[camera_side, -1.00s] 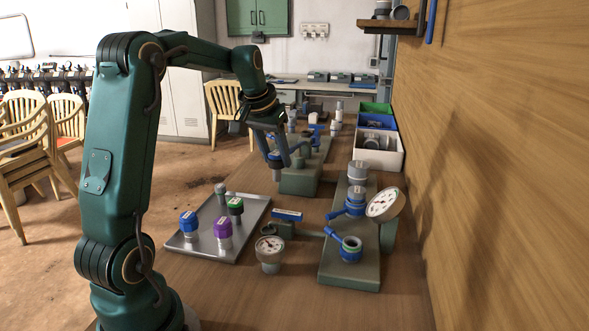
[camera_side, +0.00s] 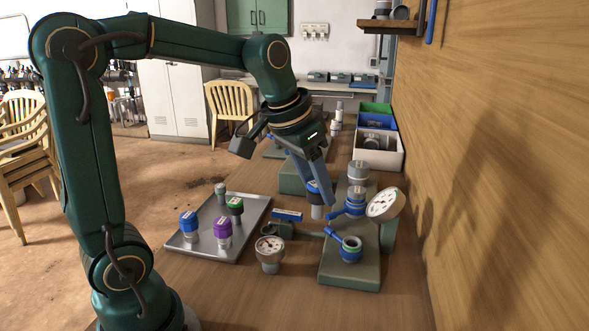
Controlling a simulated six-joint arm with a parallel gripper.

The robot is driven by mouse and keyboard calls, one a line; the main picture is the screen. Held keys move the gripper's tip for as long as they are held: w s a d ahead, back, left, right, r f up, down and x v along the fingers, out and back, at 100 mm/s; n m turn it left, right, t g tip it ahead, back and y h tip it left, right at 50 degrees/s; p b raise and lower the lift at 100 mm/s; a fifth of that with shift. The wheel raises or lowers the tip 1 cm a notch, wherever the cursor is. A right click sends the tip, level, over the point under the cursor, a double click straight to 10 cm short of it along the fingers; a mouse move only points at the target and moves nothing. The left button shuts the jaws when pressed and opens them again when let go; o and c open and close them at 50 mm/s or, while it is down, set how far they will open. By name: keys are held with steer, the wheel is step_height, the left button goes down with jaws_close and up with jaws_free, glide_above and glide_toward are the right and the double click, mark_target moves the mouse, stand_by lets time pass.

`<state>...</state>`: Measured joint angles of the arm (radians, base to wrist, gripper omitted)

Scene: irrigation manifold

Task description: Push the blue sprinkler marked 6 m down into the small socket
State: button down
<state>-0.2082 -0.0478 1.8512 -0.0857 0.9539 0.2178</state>
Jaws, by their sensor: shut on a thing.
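My gripper (camera_side: 316,180) is shut on a blue-capped sprinkler (camera_side: 317,199) with a grey lower body. It holds the sprinkler nearly upright, in the air or in front of the manifold blocks; the gap below it is hard to judge. A label on the cap is too small to read. Another blue-capped sprinkler (camera_side: 189,226) stands on the metal tray (camera_side: 258,218). I cannot tell which fitting is the small socket. The rear green block (camera_side: 291,180) is partly hidden behind my gripper.
The tray also holds a purple-capped (camera_side: 223,231) and a green-capped sprinkler (camera_side: 235,208). Bins (camera_side: 378,149) stand behind, near the wooden wall.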

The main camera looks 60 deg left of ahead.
steer(key=w+d+f, duration=0.1)
steer(key=w+f, duration=0.5)
steer(key=w, duration=0.2)
stand_by(0.5)
steer(key=shift+d+f, duration=0.1)
steer(key=shift+f, duration=1.35)
stand_by(2.2)
steer(key=shift+f, duration=0.25)
steer(key=shift+f, duration=0.85)
stand_by(0.8)
jaws_free()
stand_by(0.3)
